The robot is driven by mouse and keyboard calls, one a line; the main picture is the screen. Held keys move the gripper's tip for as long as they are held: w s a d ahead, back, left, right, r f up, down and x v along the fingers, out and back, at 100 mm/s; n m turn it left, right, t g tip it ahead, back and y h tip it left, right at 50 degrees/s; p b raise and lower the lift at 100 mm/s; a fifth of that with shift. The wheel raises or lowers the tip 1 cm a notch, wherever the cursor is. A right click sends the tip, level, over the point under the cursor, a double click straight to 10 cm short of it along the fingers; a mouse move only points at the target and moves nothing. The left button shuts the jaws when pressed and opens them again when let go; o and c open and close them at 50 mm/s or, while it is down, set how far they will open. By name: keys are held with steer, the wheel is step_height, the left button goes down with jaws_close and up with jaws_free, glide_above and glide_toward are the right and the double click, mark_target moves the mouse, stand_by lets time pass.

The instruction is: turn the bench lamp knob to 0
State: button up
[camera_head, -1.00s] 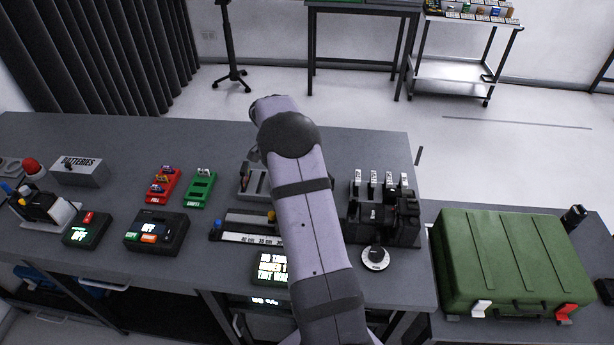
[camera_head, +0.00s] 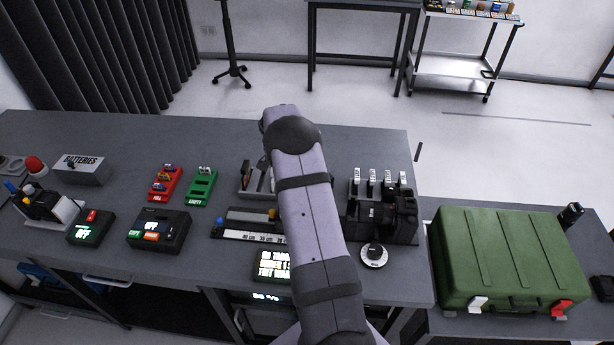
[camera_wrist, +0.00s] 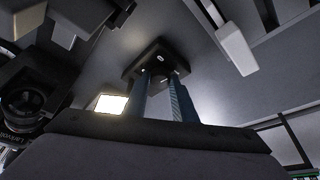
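A round dial with a dark knob on a pale disc (camera_head: 374,256) sits near the table's front edge, right of my arm in the head view. No label on it is readable, so I cannot tell whether it is the bench lamp knob. My gripper is hidden behind my arm in the head view. In the wrist view, my gripper's two bluish fingers (camera_wrist: 160,85) are apart, with no held thing visible between them. Their tips end in front of a dark square block (camera_wrist: 157,60) with a small pale mark. I cannot tell whether they touch it.
A black device with several white-labelled levers (camera_head: 385,205) stands behind the dial. A lit text display (camera_head: 272,264) and a ruler fixture (camera_head: 250,237) are left of my arm. A green case (camera_head: 510,258) stands at right. In the wrist view, a dark round part (camera_wrist: 25,98) is at left.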

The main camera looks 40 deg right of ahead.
steer(key=shift+f+n+b, duration=0.2)
steer(key=shift+n+b, duration=0.4)
steer(key=shift+b, duration=0.35)
steer(key=shift+s+r+n+t+b, duration=0.1)
steer(key=shift+r+n+t+b, duration=0.1)
steer(key=shift+n+t+b, duration=0.6)
steer(key=o, duration=1)
steer(key=shift+o, duration=0.2)
steer(key=shift+r, duration=0.1)
steer(key=b+v, duration=0.2)
steer(key=v, duration=0.5)
steer(key=shift+a, duration=0.1)
